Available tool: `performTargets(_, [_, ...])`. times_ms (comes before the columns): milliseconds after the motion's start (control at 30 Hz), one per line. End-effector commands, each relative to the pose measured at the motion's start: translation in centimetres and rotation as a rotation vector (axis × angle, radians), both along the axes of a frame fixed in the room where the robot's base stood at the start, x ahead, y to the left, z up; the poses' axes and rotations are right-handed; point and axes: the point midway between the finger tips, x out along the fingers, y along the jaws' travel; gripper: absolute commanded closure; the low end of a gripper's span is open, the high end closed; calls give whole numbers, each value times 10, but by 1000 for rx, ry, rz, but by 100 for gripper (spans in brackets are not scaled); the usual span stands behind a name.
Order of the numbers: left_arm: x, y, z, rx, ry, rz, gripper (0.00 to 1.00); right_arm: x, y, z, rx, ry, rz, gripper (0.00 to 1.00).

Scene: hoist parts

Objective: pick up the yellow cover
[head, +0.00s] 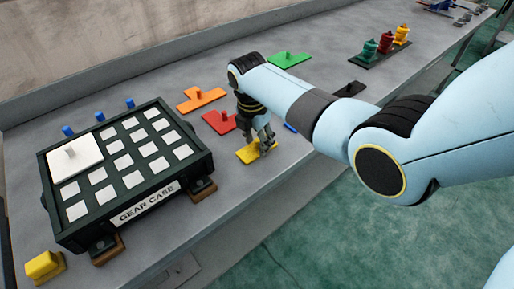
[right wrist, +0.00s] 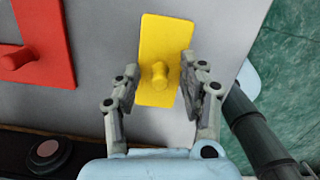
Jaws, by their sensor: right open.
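The yellow cover (head: 249,154) is a flat plate with a round knob, lying on the grey bench near its front edge. In the right wrist view, the yellow cover (right wrist: 167,45) lies between the fingers, its knob pointing toward the camera. My right gripper (head: 266,148) is over the cover, pointing down. In the right wrist view, my right gripper (right wrist: 158,88) is open, one finger on each side of the plate and knob, with nothing gripped. Whether the fingers touch the plate cannot be told. My left gripper is not seen.
A red cover (head: 219,122) lies close to the yellow one, with an orange cover (head: 201,99) behind it and a green cover (head: 289,60) farther back. A dark gear case (head: 128,210) with white squares stands at left. A yellow block (head: 44,266) sits at the front left.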

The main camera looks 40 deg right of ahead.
Motion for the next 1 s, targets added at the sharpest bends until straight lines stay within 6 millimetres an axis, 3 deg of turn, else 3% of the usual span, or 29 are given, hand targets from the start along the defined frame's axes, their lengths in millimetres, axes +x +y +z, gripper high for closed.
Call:
performTargets(100, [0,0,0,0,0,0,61,0,0,1,0,0,0,60])
performTargets(400, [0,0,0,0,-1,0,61,0,0,1,0,0,0,100])
performTargets(800, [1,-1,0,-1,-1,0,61,0,0,2,-1,-1,0,100])
performTargets(1000, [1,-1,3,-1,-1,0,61,1,0,19,-1,-4,-1,100])
